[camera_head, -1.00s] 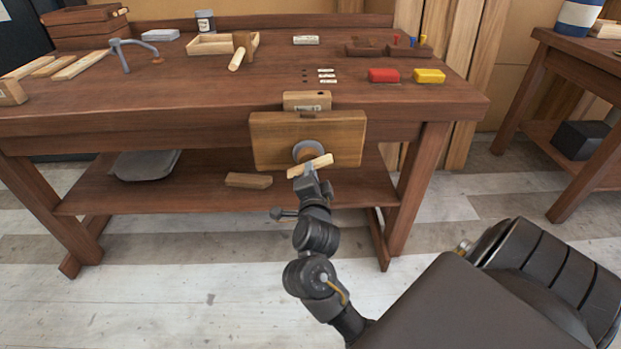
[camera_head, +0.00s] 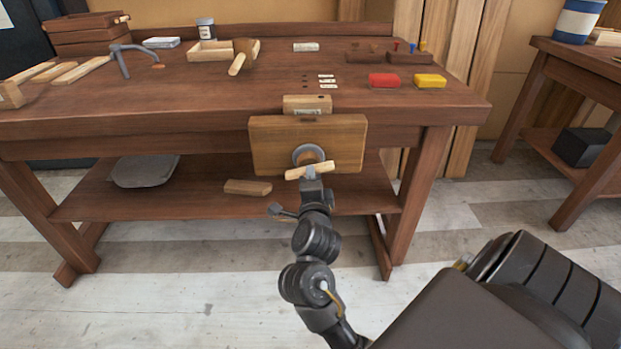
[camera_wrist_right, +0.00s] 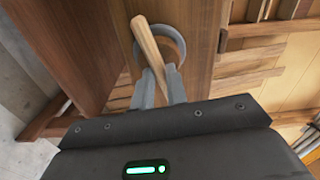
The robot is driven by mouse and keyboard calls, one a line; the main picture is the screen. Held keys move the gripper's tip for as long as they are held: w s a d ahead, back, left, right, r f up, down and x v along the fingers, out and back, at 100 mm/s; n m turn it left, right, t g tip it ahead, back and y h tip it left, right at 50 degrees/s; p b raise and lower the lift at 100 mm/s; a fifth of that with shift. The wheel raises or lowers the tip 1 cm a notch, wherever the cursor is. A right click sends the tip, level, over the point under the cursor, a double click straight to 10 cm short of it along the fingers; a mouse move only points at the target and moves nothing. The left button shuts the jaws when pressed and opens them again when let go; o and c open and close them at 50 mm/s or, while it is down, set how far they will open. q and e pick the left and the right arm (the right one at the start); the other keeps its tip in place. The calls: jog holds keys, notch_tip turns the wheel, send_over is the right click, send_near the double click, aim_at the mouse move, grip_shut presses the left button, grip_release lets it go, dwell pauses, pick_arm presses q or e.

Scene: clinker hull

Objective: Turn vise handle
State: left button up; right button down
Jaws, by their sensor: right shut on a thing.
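The vise (camera_head: 262,147) is a wooden jaw block on the front of the workbench, with a round grey screw hub (camera_head: 306,152). The vise handle (camera_head: 320,168) is a pale wooden bar across the hub, tilted slightly up to the right. My right gripper (camera_head: 310,173) is shut on the handle near its middle, coming from below and in front. In the right wrist view the handle (camera_wrist_right: 148,42) runs from the upper left down between the two grey fingers (camera_wrist_right: 158,85). The fingers hide part of the handle. My left gripper is out of view.
The workbench top (camera_head: 200,95) holds a mallet (camera_head: 243,57), a red block (camera_head: 383,80), a yellow block (camera_head: 430,81) and a grey clamp-like tool (camera_head: 122,60). A lower shelf (camera_head: 130,204) carries a loose wooden block (camera_head: 247,187). Open floor lies in front.

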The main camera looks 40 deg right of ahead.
jog(key=shift+f, duration=0.25)
dwell(0.5)
jog(key=c, duration=1.5)
grip_release()
jog(key=shift+s+r, duration=0.1)
jog(key=shift+s, duration=0.05)
jog(key=shift+o, duration=0.2)
jog(key=shift+r, duration=0.1)
